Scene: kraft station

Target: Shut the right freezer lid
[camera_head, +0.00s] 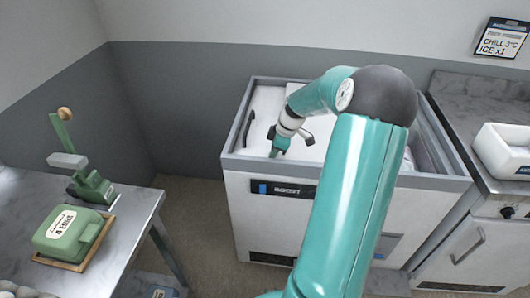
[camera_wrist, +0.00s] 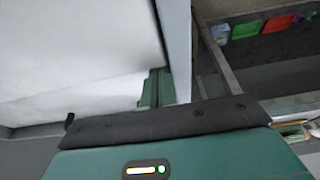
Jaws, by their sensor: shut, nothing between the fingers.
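The chest freezer (camera_head: 245,215) stands against the back wall in the head view, with a grey rim and white sliding lids. The left part of its top is covered by a white lid (camera_head: 266,104) with a dark upright handle (camera_head: 248,129). My arm hides much of the right part, so I cannot tell the two lids fully apart there. My gripper (camera_head: 277,149) is shut and empty, pointing down over the freezer near its front rim. In the wrist view its green fingers (camera_wrist: 157,87) are together beside a white lid panel (camera_wrist: 75,55) and its grey edge frame.
In the wrist view an open bay beside the frame shows colored packs, including a red one (camera_wrist: 278,23). A steel counter with a white bin (camera_head: 500,150) adjoins the freezer's right. A table with a green case (camera_head: 70,232) stands left; floor is clear between.

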